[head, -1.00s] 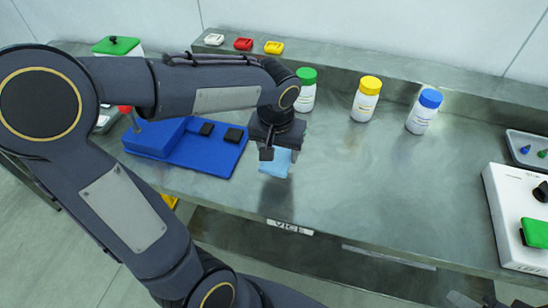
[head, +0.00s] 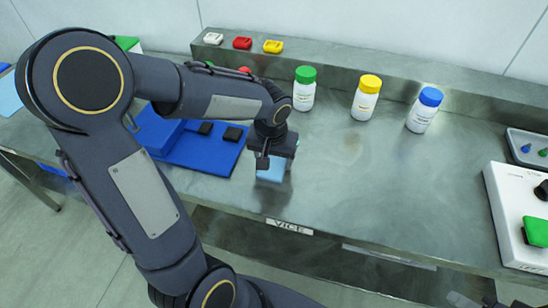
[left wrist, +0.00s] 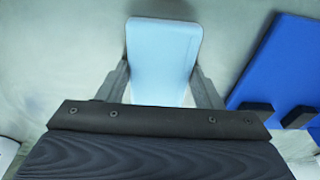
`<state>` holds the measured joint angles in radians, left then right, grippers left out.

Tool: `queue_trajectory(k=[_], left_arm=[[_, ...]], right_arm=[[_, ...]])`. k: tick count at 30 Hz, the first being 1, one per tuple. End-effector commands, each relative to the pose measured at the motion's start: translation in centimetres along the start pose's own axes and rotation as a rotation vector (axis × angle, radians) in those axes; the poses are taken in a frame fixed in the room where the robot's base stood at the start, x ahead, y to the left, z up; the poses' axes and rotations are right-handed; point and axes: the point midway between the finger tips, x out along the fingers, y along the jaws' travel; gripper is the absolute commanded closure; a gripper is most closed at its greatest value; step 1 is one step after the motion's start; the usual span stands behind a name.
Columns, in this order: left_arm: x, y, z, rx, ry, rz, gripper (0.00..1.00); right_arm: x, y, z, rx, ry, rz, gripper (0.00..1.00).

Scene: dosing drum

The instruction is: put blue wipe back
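The blue wipe (head: 270,171) is a light-blue folded pad low over the bench's front part, right of a dark-blue block. My left gripper (head: 272,157) points down over it. In the left wrist view the wipe (left wrist: 163,55) sits between the two fingers of my left gripper (left wrist: 162,66), and both fingertips meet its side edges. The gripper appears shut on it. I cannot tell whether the wipe touches the bench. Another light-blue flat patch (head: 9,96) shows at the far left edge, partly cut off.
The dark-blue fixture (head: 206,155) with black blocks lies just left. Green-capped (head: 304,90), yellow-capped (head: 366,98) and blue-capped (head: 424,110) bottles stand behind. A white device (head: 515,215) and grey tray (head: 528,146) are at right. The middle bench is clear.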

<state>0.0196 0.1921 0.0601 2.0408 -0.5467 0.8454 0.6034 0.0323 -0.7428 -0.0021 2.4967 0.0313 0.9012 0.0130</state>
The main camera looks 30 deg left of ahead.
Motion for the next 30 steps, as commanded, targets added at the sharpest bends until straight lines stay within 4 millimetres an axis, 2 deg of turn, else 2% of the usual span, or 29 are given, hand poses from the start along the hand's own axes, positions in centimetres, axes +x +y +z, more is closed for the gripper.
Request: queue_trajectory(k=[1, 4, 12, 16, 30], left_arm=[[0.0, 0.0, 0.0, 0.0, 0.0, 0.001, 0.32], [0.0, 0.0, 0.0, 0.0, 0.0, 0.001, 0.19], [-0.1, 0.0, 0.0, 0.0, 0.0, 0.001, 0.19], [-0.9, 0.0, -0.1, 0.0, 0.002, 0.001, 0.19], [-10.2, 0.1, -0.1, 0.0, 0.003, 0.002, 0.19]], right_arm=[[0.0, 0.0, 0.0, 0.0, 0.0, 0.0, 0.64], [0.0, 0.0, 0.0, 0.0, 0.0, 0.0, 0.64], [-0.1, -0.1, -0.1, 0.0, 0.0, 0.0, 0.64], [-0.4, -0.2, -0.2, 0.0, 0.0, 0.0, 0.64], [-1.2, -0.5, -0.6, 0.0, 0.0, 0.0, 0.64]])
